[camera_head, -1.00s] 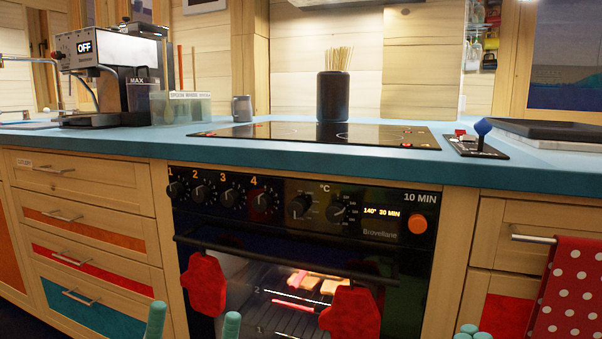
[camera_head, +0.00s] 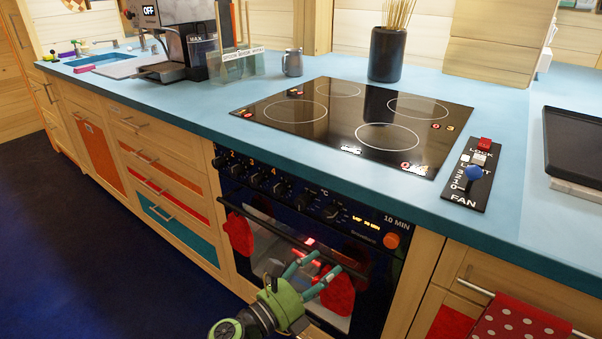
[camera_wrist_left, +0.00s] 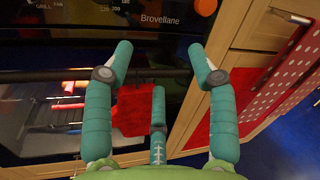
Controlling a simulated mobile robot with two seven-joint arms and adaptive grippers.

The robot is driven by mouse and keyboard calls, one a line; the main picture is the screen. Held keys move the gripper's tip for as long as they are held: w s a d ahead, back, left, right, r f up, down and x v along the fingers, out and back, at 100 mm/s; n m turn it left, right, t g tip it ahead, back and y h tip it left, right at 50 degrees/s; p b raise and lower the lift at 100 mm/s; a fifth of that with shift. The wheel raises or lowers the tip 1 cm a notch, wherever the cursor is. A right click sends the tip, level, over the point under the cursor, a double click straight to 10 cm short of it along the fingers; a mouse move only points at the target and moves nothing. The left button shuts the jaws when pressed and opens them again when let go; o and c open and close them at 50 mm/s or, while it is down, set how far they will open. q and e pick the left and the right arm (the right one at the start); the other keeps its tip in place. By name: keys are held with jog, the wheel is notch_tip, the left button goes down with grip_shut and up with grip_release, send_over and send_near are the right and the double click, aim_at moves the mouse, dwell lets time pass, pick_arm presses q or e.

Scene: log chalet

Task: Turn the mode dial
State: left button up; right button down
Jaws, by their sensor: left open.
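The black oven control panel (camera_head: 290,200) carries a row of black knobs. The mode dial (camera_head: 303,201) appears to be the knob right of the numbered ones, beside the °C knob (camera_head: 332,211); its setting is too small to read. My left gripper (camera_head: 322,265), green with teal fingers, is in front of the oven door, below the panel and apart from the dials. The left wrist view shows its fingers (camera_wrist_left: 160,55) spread and empty, with GRILL and FAN lettering at the top edge. The dial itself is not clear there. My right gripper is out of view.
The oven handle (camera_head: 290,240) runs across below the panel, with red mitts (camera_head: 238,235) hanging there. An orange button (camera_head: 391,240) is at the panel's right end. The blue countertop (camera_head: 200,118) overhangs above. A dotted red towel (camera_head: 515,325) hangs at right.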

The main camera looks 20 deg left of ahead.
pick_arm(q)
jog(key=w+a+r+m+y+p, duration=0.2)
jog(key=w+a+r+m, duration=0.1)
jog(key=a, duration=0.1)
jog(key=m+t+y+p, duration=0.1)
jog(key=m+y+p, duration=0.2)
jog(key=m, duration=0.1)
send_near(300, 204)
jog(key=w, duration=0.4)
jog(key=x, duration=0.2)
jog(key=d+x, duration=0.1)
jog(key=x, duration=0.1)
jog(key=shift+w+d+f+b, duration=0.1)
jog(key=shift+w+f+b, duration=0.1)
jog(key=shift+b, duration=0.1)
jog(key=shift+w+d, duration=0.2)
jog(key=shift+w, duration=0.35)
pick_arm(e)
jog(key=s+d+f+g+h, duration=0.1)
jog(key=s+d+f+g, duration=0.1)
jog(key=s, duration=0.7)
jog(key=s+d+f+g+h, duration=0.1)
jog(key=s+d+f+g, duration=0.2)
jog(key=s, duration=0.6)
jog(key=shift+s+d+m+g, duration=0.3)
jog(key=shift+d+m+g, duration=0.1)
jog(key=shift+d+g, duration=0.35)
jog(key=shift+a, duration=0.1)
pick_arm(q)
jog(key=c, duration=1.2)
